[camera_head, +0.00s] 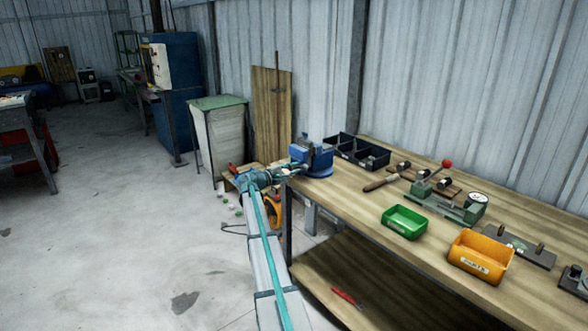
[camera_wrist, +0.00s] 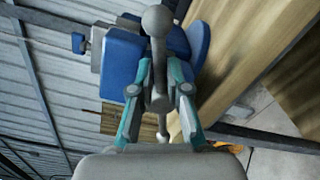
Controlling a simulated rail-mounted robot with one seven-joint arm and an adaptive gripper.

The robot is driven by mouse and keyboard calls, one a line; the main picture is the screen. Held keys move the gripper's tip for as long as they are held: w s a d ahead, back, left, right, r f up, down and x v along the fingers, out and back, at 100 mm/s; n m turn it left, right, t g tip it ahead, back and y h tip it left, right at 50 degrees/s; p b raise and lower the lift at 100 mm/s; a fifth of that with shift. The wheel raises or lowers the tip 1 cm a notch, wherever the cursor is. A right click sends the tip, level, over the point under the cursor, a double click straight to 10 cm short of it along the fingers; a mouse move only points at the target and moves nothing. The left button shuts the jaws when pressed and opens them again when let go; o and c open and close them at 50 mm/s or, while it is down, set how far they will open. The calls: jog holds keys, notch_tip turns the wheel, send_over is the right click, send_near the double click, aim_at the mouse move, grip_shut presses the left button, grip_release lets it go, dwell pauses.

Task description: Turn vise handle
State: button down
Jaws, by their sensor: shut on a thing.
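The blue vise (camera_head: 312,158) is fixed at the near left corner of the wooden bench; its body (camera_wrist: 125,62) fills the upper middle of the wrist view. The vise handle (camera_wrist: 158,45) is a grey bar with a round ball at its upper end in the wrist view. My gripper (camera_wrist: 160,92) is shut on the handle, its two teal fingers on either side of the bar below the ball. In the head view my gripper (camera_head: 281,174) reaches the vise front, and the handle is too small to make out there.
On the wooden bench (camera_head: 345,200), a black divided tray (camera_head: 358,152) stands just behind the vise. A green bin (camera_head: 404,222), an orange bin (camera_head: 480,257) and a green fixture (camera_head: 447,203) stand farther right. A green-topped cabinet (camera_head: 217,140) stands left of the bench.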

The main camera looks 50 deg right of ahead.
jog(key=shift+w+d+r+n+p, duration=0.1)
jog(key=shift+w+r+n+p, duration=0.2)
jog(key=shift+n+p, duration=0.55)
jog(key=shift+w+d+r+n+p, duration=0.15)
jog(key=shift+r+n+p, duration=0.3)
jog(key=shift+n, duration=0.75)
jog(key=shift+w+a+r+n+p, duration=0.1)
jog(key=shift+w+r+n+p, duration=0.15)
jog(key=shift+n+p, duration=0.65)
jog(key=shift+n, duration=0.25)
jog(key=c, duration=1.1)
grip_release()
jog(key=shift+d, duration=0.15)
jog(key=shift+c, duration=0.2)
jog(key=shift+a+f, duration=0.1)
jog(key=shift+a, duration=0.1)
jog(key=w+a, duration=0.2)
jog(key=a, duration=0.9)
jog(key=shift+a, duration=0.3)
